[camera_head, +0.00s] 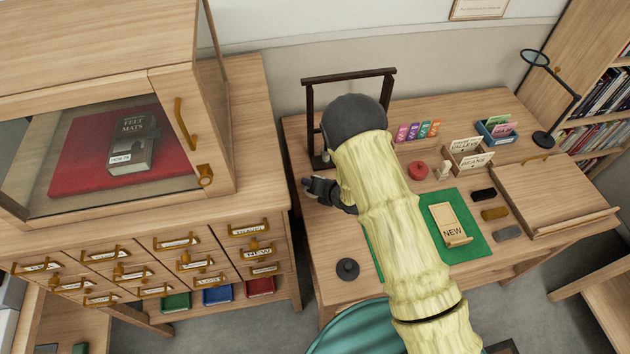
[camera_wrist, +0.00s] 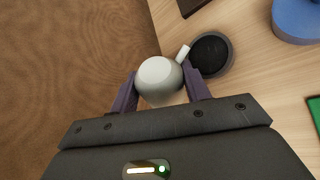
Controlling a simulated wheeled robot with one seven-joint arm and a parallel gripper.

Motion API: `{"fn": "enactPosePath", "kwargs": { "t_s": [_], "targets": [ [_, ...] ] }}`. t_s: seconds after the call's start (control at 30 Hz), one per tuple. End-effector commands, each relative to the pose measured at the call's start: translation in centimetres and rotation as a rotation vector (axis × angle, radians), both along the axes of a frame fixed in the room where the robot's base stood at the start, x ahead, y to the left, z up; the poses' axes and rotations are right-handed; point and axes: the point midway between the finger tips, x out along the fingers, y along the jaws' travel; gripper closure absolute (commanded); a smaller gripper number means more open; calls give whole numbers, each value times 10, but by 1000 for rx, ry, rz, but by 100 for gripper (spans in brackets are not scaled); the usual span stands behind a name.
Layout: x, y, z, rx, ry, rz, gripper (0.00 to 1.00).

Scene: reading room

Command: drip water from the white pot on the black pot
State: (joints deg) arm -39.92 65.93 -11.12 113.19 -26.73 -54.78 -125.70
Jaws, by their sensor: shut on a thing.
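My gripper (camera_wrist: 163,90) is shut on the white pot (camera_wrist: 160,75), a small rounded pot held between its two purple-grey fingers. The pot's short spout (camera_wrist: 184,53) points up and right, overlapping the near-left rim of the black pot (camera_wrist: 211,54) in the wrist view. The black pot is a dark round vessel with a grey rim and a black inside, standing on the wooden desk. I cannot tell the height between them, and no water shows. In the head view my gripper (camera_head: 322,190) is at the desk's left side; my arm hides both pots.
A dark arch-shaped stand (camera_head: 308,100) rises at the back left. A blue object (camera_wrist: 298,18) lies right of the black pot. A dark knobbed disc (camera_head: 347,269) and green mat (camera_head: 478,243) are in front.

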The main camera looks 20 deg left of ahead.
Motion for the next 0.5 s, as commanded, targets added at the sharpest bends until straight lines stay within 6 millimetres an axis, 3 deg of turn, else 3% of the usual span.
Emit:
{"fn": "enactPosePath", "kwargs": {
  "t_s": [0.5],
  "targets": [
    [5, -2, 8, 81, 189, -3, 79]
  ]
}}
